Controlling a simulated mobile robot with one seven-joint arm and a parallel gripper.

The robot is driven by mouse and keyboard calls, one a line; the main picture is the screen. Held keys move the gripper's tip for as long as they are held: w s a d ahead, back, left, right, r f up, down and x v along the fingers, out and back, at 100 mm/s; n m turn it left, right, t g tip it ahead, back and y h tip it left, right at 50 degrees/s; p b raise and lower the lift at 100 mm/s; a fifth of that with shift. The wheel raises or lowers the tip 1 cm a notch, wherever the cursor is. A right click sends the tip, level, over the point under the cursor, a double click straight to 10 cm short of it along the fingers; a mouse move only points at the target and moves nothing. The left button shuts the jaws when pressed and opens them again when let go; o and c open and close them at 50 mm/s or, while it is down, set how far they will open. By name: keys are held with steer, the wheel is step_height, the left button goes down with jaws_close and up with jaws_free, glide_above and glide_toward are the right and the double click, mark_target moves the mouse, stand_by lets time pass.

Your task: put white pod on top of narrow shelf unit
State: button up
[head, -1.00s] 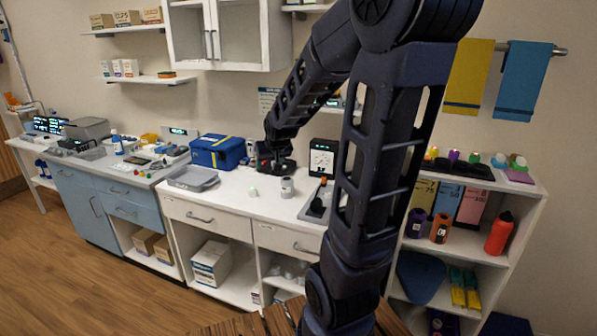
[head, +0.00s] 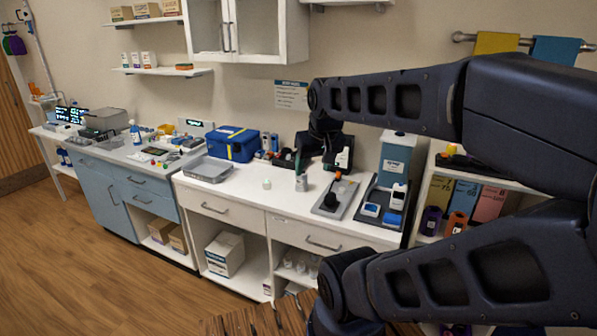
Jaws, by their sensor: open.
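A small white piece, which looks like the white pod (head: 267,183), sits on the white counter (head: 245,195), apart from other things. My gripper (head: 303,165) points down over the back of the counter, to the right of the pod and above it. It is open; its fingers are small and dark, and I see nothing held. A grey canister (head: 301,182) stands just below it. The narrow shelf unit (head: 424,190) is at the right, and my arm hides much of it, including most of its top.
A blue case (head: 231,143) and a grey tray (head: 208,169) lie left of the pod. A tray with a dark tool (head: 331,196) and a blue-grey dispenser (head: 396,158) stand to the right. The counter around the pod is clear.

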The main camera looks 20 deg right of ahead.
mark_target(268, 182)
steer(key=shift+w, duration=0.1)
stand_by(0.3)
